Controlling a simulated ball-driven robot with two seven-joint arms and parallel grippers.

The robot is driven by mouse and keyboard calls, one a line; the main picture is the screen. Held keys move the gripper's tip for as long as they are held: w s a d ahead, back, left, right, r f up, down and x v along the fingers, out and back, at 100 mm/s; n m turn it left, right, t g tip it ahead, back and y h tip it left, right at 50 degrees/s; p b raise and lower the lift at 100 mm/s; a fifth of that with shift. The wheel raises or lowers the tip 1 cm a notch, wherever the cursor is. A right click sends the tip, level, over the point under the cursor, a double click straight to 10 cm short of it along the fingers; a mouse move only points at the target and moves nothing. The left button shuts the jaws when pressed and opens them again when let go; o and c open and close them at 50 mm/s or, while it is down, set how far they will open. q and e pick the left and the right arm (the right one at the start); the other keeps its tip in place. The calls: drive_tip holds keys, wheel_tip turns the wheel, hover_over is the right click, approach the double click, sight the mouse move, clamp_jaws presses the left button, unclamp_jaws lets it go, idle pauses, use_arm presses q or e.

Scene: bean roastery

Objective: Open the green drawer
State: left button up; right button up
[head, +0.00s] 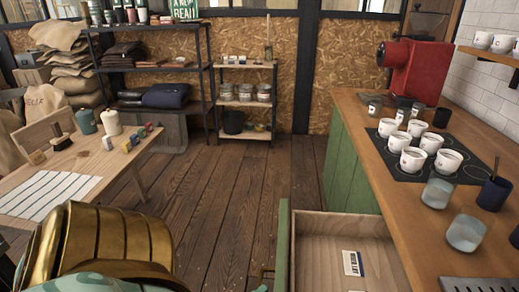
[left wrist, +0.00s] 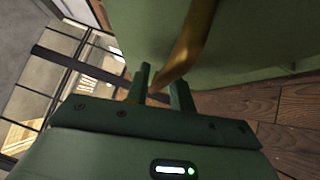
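The green drawer stands pulled out from the counter at the bottom of the head view. Its green front (head: 283,245) faces left, and its pale wooden inside (head: 325,225) shows, with a small white and dark card (head: 352,263) lying in it. Part of its brass handle (head: 266,272) shows at the bottom edge. In the left wrist view, the brass handle (left wrist: 192,45) runs down between the fingers of my left gripper (left wrist: 160,88), which look closed on it in front of the green face (left wrist: 250,40). My right gripper is in neither view.
The wooden counter (head: 385,165) on the right holds white cups, glasses and a red machine (head: 415,70). A wooden table (head: 90,165) with bottles is at left, and shelves (head: 245,100) stand behind. The plank floor (head: 225,185) between is clear.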

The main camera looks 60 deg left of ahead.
use_arm(q)
drive_tip(key=shift+o, duration=0.2)
idle(0.3)
drive_tip(key=s+d+f+p, duration=0.1)
drive_tip(key=s+d+f, duration=0.1)
drive_tip(key=s, duration=1.4)
